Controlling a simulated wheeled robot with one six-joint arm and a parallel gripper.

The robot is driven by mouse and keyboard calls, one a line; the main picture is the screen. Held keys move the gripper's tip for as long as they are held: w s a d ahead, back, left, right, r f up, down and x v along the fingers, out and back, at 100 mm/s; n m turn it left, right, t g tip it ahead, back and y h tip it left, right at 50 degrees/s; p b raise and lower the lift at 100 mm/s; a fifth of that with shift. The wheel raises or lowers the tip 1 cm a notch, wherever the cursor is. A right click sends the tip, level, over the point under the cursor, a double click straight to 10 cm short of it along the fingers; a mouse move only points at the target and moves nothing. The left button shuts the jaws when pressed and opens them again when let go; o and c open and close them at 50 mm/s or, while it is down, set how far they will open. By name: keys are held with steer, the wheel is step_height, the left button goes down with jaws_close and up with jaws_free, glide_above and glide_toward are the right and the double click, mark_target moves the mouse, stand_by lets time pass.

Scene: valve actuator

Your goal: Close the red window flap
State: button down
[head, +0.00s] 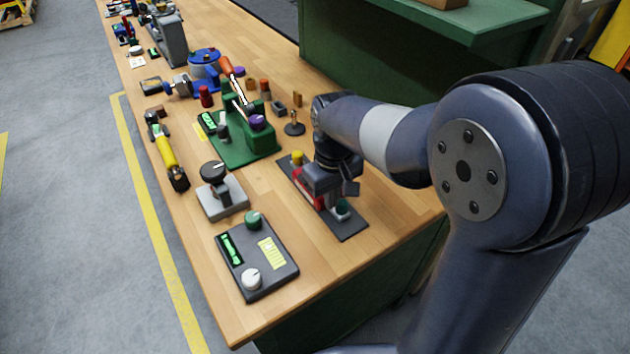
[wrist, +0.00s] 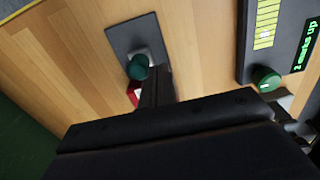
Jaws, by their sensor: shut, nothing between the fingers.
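The red window flap (head: 307,194) belongs to a device on a dark base plate (head: 349,226) near the right edge of the bench. My gripper hides much of the flap, so I cannot tell its angle. The device has a yellow part (head: 297,158) at its far end and a green knob (head: 342,207) at its near end. My gripper (head: 345,190) points down over this device, shut and empty. In the wrist view, a small red piece (wrist: 133,93) shows beside my fingers (wrist: 155,88), by the green knob (wrist: 138,67). I cannot tell whether they touch.
A grey panel (head: 282,268) with two knobs stands at the near end of the bench. A grey block with a black knob (head: 213,172) and a green fixture (head: 262,142) lie to the left. Bare wood lies right of the plate.

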steer(key=shift+w+a+p, duration=0.45)
steer(key=shift+w+a, duration=0.25)
steer(key=shift+w, duration=0.35)
steer(key=shift+w+a+p, duration=0.45)
steer(key=shift+w+a, duration=0.3)
steer(key=shift+w, duration=0.3)
steer(key=shift+w+a+p, duration=0.45)
steer(key=shift+w+a, duration=0.25)
steer(key=shift+w, duration=0.45)
steer(key=shift+w+a+p, duration=0.35)
steer(key=shift+w+a, duration=0.15)
steer(key=shift+w, duration=0.15)
steer(key=shift+r, duration=0.15)
step_height(320, 180, up, 7)
steer(key=p, duration=0.5)
steer(key=shift+p, duration=0.3)
